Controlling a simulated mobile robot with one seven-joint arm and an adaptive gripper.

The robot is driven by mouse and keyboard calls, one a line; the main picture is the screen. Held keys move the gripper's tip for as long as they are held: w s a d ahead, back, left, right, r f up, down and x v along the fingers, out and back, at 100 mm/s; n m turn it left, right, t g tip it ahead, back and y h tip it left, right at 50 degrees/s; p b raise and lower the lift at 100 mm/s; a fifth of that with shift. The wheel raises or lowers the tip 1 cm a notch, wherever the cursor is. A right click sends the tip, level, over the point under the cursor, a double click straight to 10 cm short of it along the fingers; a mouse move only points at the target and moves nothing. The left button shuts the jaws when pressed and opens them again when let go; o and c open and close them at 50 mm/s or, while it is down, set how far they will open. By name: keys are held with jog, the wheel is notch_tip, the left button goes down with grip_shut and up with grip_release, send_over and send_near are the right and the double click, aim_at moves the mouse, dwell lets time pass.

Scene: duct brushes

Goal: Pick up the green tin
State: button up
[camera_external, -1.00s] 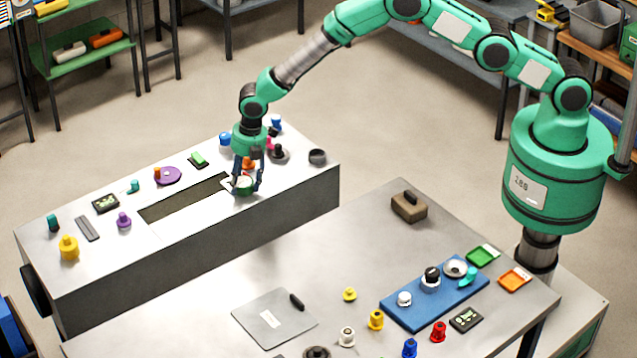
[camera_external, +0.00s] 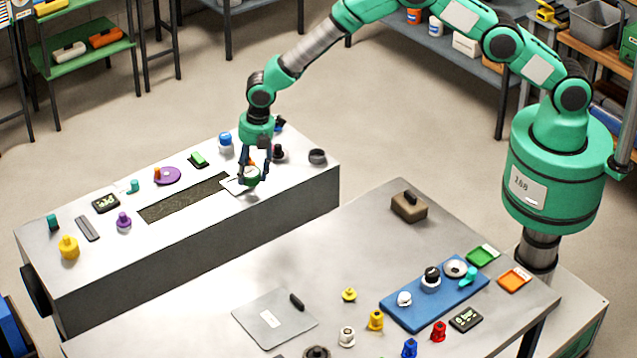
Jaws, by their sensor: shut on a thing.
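The green tin (camera_external: 251,177) is a small round green thing with a pale top. It is between the fingers of my gripper (camera_external: 250,178), which is shut on it. My gripper points down over the right part of the long grey duct box (camera_external: 200,238), beside the dark slot (camera_external: 185,198) in its top. The tin appears to be a little above the surface, though the gap is hard to judge. A white card or plate (camera_external: 232,187) lies just left of the tin. The fingers hide part of the tin's sides.
Behind my gripper stand a blue-topped piece (camera_external: 225,141) and a dark knob (camera_external: 278,152); a dark cup (camera_external: 317,156) is to the right. Several small pieces stand on the duct's left part. The front table (camera_external: 350,235) has clear room at its left middle.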

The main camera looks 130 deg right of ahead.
jog(key=s+a+r, duration=0.1)
jog(key=s+a, duration=0.7)
jog(key=s, duration=0.3)
jog(key=shift+a+r, duration=0.15)
jog(key=shift+r, duration=0.05)
dwell(0.5)
jog(key=shift+s+d+r+p, duration=1.3)
jog(key=shift+s+d+p, duration=0.1)
jog(key=shift+p, duration=0.6)
jog(key=shift+w, duration=0.1)
jog(key=w+d, duration=0.3)
jog(key=w, duration=0.1)
jog(key=w+d+f, duration=0.1)
jog(key=w+d, duration=0.2)
jog(key=w, duration=0.1)
jog(key=w+d+p, duration=0.1)
jog(key=w+d, duration=0.3)
jog(key=shift+w+f, duration=0.1)
jog(key=shift+f, duration=0.2)
